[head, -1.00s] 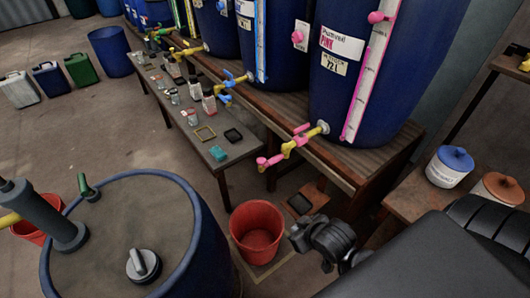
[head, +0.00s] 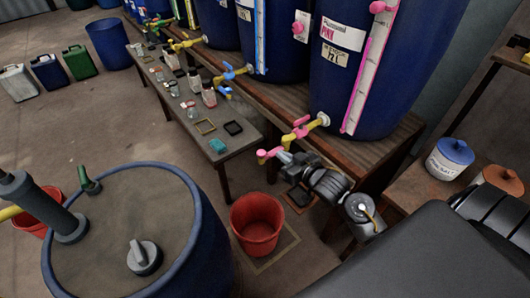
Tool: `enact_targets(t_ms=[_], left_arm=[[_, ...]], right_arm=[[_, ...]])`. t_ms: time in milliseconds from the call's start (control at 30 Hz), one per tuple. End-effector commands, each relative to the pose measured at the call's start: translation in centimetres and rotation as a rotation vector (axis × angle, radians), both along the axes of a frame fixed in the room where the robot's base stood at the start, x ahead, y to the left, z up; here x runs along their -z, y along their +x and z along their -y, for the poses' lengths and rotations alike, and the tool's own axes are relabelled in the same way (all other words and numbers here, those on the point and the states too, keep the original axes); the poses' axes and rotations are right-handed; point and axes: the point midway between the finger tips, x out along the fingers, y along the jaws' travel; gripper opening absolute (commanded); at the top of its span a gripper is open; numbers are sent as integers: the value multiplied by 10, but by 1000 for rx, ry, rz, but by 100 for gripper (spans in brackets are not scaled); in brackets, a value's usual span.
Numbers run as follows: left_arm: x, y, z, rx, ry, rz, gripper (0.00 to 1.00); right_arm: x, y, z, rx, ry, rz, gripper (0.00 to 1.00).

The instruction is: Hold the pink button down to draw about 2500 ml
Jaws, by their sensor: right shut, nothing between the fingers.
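The blue vat labelled PINK (head: 345,85) stands on the wooden bench at the right, with a pink-edged level strip (head: 368,75) up its side. Its yellow tap (head: 315,125) has a pink handle (head: 299,130) and ends in a pink piece (head: 269,153). I cannot tell which pink part is the button. My right gripper (head: 282,158) is shut and empty, its tip close beside the pink end piece. Whether it touches is too small to tell. A red bucket (head: 257,225) stands on the floor below, a little left of the gripper. My left gripper is not in view.
A low table (head: 222,155) with bottles and small trays stands left of the bench. A lidded blue drum (head: 205,245) fills the lower left. Two lidded tubs (head: 447,165) sit on a shelf at the right. Open floor lies at the left.

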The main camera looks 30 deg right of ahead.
Motion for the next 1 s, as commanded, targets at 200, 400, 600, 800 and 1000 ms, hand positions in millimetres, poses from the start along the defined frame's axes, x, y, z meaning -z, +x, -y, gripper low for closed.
enact_targets(t_ms=[200, 400, 600, 800, 1000], left_arm=[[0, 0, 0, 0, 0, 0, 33], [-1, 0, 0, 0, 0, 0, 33], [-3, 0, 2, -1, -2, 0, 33], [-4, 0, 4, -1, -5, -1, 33], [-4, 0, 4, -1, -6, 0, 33]], right_arm=[[0, 0, 0, 1, 0, -1, 0], [3, 14, -2, 1, 1, 0, 0], [12, 51, -8, 2, 3, 1, 0], [22, 91, -13, 0, 2, 0, 0], [49, 96, -14, 2, 0, -3, 0]])
